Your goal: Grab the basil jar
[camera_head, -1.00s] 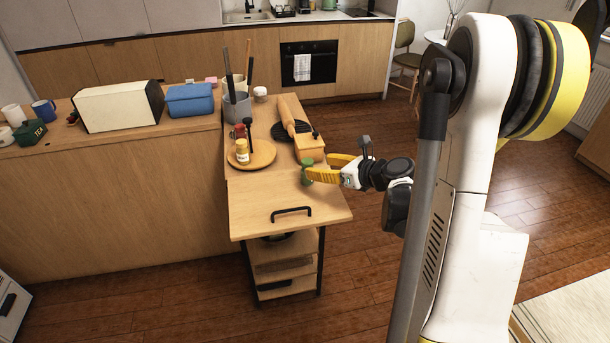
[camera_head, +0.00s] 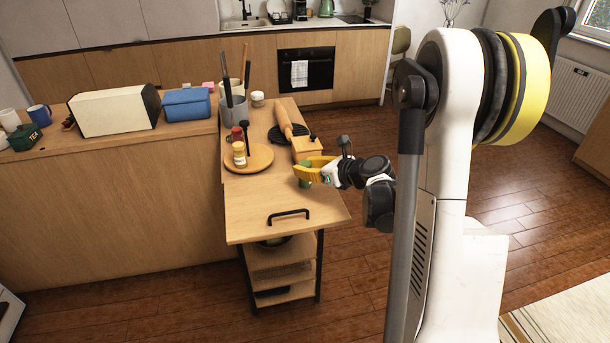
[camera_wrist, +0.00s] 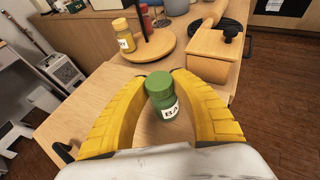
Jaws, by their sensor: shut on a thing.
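The basil jar is green with a green lid and a white label that reads "BA" in the wrist view (camera_wrist: 160,98). It also shows as a small green shape in the head view (camera_head: 304,181), partly hidden by a yellow finger. My gripper (camera_head: 307,174) has yellow fingers, which also show in the wrist view (camera_wrist: 162,80). The fingers reach around the jar from both sides and are shut on it, with their tips near its lid. The jar is upright over the wooden cart top (camera_head: 270,200). I cannot tell whether its base touches the surface.
A wooden box (camera_head: 306,148) and rolling pin (camera_head: 285,120) lie behind my gripper. A black handle (camera_head: 289,215) is at the cart's front. The front cart top is clear.

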